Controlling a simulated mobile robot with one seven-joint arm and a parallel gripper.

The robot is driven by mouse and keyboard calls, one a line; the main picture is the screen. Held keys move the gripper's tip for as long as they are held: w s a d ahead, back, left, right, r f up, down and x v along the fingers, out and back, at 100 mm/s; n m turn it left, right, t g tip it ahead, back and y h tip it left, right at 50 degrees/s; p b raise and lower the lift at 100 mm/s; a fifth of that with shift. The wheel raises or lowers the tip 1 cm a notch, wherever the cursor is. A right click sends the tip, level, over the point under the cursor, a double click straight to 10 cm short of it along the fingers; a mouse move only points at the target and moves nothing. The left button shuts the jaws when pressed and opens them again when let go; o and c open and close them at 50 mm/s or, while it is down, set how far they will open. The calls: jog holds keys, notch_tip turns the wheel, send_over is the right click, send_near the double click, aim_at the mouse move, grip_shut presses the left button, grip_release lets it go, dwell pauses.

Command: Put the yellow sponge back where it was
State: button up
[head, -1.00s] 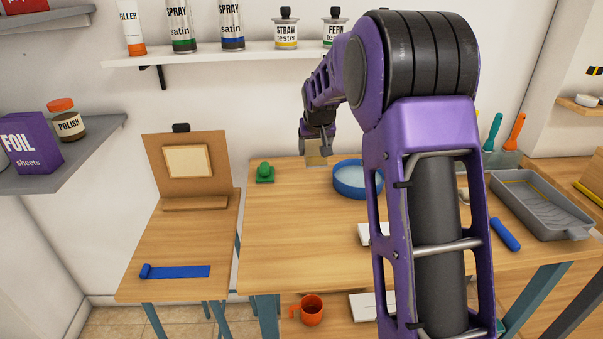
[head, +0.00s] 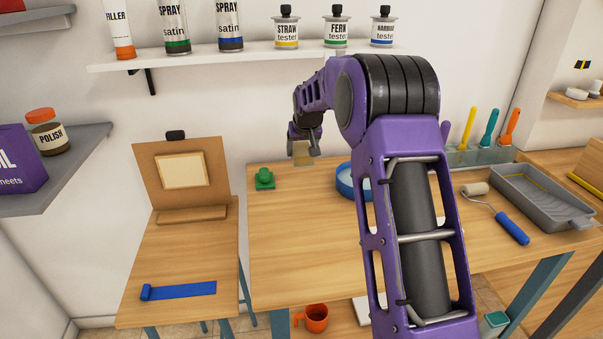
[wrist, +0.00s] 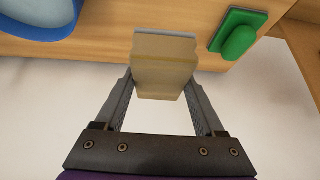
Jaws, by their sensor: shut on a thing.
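My gripper (wrist: 158,98) is shut on a dull yellow block with a grey layer, which looks like the yellow sponge (wrist: 158,72). In the head view the sponge (head: 303,153) hangs below my gripper (head: 304,142) near the back edge of the wooden table (head: 290,220), in front of the wall. It seems to be above the table top; I cannot tell the height. The green block with a rounded knob (head: 264,179) is on the table to the left. The blue basin (head: 346,181) is to the right, partly hidden by my arm.
A shelf (head: 250,55) with cans and jars is on the wall above. A paint roller (head: 510,228) and a grey tray (head: 540,195) lie at the right. A lower table (head: 190,250) with an upright board (head: 192,200) stands at the left. The table front is clear.

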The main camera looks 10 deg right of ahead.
aim_at(304, 156)
notch_tip(304, 156, down, 7)
jog(key=shift+r+b, duration=0.2)
jog(key=shift+b, duration=0.15)
jog(key=shift+f, duration=0.2)
jog(key=o, duration=1.5)
jog(key=shift+c, duration=0.2)
jog(key=shift+s+r, duration=0.1)
jog(key=shift+r, duration=0.4)
jog(key=p+v, duration=0.1)
jog(key=v, duration=1)
jog(key=shift+s+r, duration=0.15)
jog(key=shift+r, duration=0.1)
